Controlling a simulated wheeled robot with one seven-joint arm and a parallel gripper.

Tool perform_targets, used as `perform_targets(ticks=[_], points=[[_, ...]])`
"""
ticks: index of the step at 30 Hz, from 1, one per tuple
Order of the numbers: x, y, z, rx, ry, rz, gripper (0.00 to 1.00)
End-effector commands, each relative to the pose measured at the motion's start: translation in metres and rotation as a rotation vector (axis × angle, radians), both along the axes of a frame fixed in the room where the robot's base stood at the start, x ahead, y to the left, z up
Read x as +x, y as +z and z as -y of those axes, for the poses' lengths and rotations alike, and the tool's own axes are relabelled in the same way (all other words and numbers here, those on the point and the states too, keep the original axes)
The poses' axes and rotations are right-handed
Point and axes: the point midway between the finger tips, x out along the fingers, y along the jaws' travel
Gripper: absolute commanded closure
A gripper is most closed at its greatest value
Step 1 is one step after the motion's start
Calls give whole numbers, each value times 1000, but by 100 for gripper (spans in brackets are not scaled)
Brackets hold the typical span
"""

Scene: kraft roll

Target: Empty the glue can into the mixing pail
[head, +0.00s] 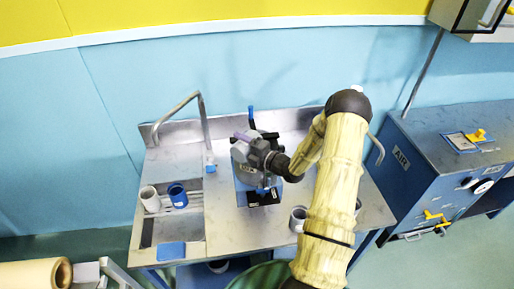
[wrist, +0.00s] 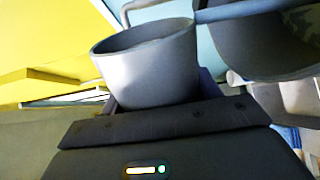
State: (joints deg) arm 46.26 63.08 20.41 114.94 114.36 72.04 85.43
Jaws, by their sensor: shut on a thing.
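In the wrist view a plain grey can (wrist: 150,68) is held at my jaws, its open rim facing up in the picture and slightly tilted; its contents are hidden. A larger dark grey pail (wrist: 262,48) stands just beyond it on the right, with a blue-grey rod (wrist: 240,9) across its mouth. In the head view my gripper (head: 257,147) is over the middle of the steel bench, directly by the grey pail (head: 239,153). The gripper hides part of the pail, and I cannot clearly make out the held can there.
The steel bench (head: 225,226) carries a white cup (head: 150,198) and a blue cup (head: 178,195) at left, a blue pad (head: 171,251) in front, and a grey mug (head: 299,217) near my arm. A bent pipe (head: 203,120) rises at the back left. A blue cabinet (head: 420,170) stands right.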

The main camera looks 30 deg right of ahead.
Motion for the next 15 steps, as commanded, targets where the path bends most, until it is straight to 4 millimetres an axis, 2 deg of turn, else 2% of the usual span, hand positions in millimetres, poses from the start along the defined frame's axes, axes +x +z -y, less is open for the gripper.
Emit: perform_targets(ticks=[15], points=[[1,4,2,51,-1,-26,78]])
